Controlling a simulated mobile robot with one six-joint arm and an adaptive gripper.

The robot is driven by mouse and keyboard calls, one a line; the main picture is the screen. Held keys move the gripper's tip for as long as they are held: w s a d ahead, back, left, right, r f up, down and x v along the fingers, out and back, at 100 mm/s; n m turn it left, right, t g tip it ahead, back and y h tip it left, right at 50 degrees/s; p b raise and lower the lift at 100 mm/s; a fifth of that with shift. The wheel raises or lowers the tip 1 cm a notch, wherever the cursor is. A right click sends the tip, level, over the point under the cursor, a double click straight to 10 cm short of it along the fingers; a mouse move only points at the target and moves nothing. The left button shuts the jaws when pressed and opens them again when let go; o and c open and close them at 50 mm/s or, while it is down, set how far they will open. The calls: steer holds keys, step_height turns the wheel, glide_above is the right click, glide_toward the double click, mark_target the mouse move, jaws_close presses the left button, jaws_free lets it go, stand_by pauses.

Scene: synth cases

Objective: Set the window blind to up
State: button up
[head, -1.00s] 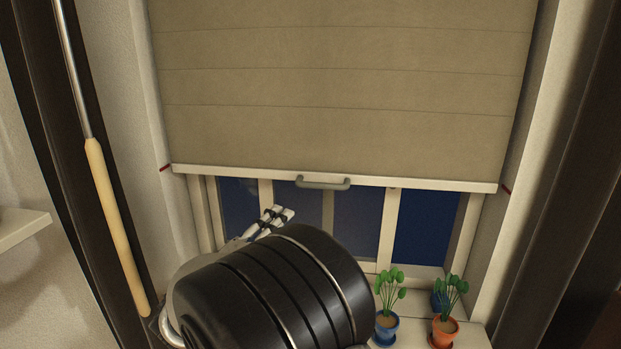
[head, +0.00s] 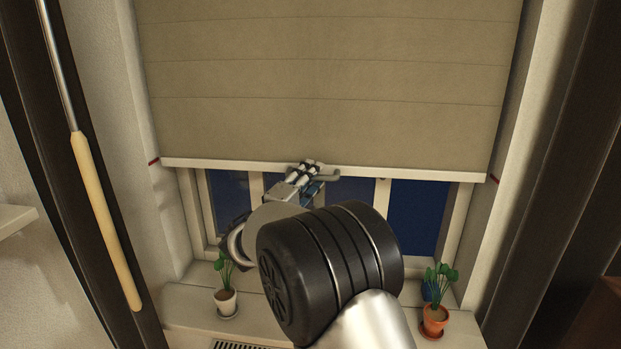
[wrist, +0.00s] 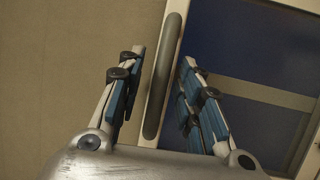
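The window blind (head: 320,70) is beige fabric with a pale bottom bar (head: 420,176), hanging over the upper part of the window. A grey handle (head: 328,177) is on the bar, partly hidden by my fingers. My gripper (head: 306,170) is at the handle's left part. In the wrist view, my gripper (wrist: 163,57) is open, one finger on each side of the handle (wrist: 166,75), with gaps visible on both sides. Red marks on the left (head: 153,161) and right (head: 495,181) sides of the frame are about level with the bar.
A potted plant in a white pot (head: 226,300) and one in an orange pot (head: 434,320) stand on the sill (head: 185,318). My arm hides the sill between them. A pole with a tan grip (head: 105,220) is at the left. A pale shelf (head: 18,221) sticks out farther left.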

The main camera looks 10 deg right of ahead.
steer(key=shift+c, duration=0.6)
jaws_close()
